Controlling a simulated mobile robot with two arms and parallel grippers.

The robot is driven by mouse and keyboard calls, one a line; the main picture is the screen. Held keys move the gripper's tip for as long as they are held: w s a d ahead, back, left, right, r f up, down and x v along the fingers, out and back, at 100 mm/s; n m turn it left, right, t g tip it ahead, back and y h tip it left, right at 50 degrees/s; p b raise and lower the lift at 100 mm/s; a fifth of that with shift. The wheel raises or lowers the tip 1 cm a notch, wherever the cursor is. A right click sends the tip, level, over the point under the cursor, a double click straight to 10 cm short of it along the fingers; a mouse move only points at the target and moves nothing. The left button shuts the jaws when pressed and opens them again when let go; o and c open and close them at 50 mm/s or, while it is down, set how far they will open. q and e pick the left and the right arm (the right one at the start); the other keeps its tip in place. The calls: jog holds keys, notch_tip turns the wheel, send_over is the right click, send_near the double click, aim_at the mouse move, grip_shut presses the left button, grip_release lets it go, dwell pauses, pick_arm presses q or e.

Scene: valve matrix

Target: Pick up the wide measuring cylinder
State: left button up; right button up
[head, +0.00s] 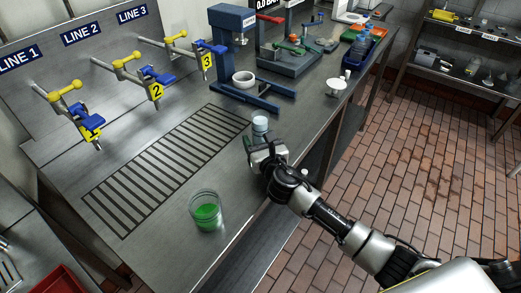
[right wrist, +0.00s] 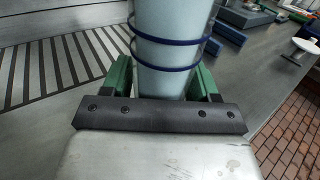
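The wide measuring cylinder, pale and clear with dark blue rings, stands upright between the two green fingers of my right gripper in the right wrist view (right wrist: 172,50). Its lower end is hidden behind the gripper body. In the head view, its top (head: 260,122) shows just beyond my right gripper (head: 262,146), near the bench's right edge. The fingers of my right gripper (right wrist: 163,84) lie close along both sides of the cylinder; I cannot tell whether both press on it. My left gripper is not in view.
A beaker of green liquid (head: 206,213) stands at the bench's front. A slotted grating (head: 165,165) lies left of the cylinder. A blue press stand (head: 225,50) is behind it, and a small white stand (head: 336,86) is farther right. Numbered valves (head: 155,88) line the back left.

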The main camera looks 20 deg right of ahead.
jog(key=c, duration=0.7)
jog(key=shift+c, duration=1)
jog(key=shift+r, duration=0.1)
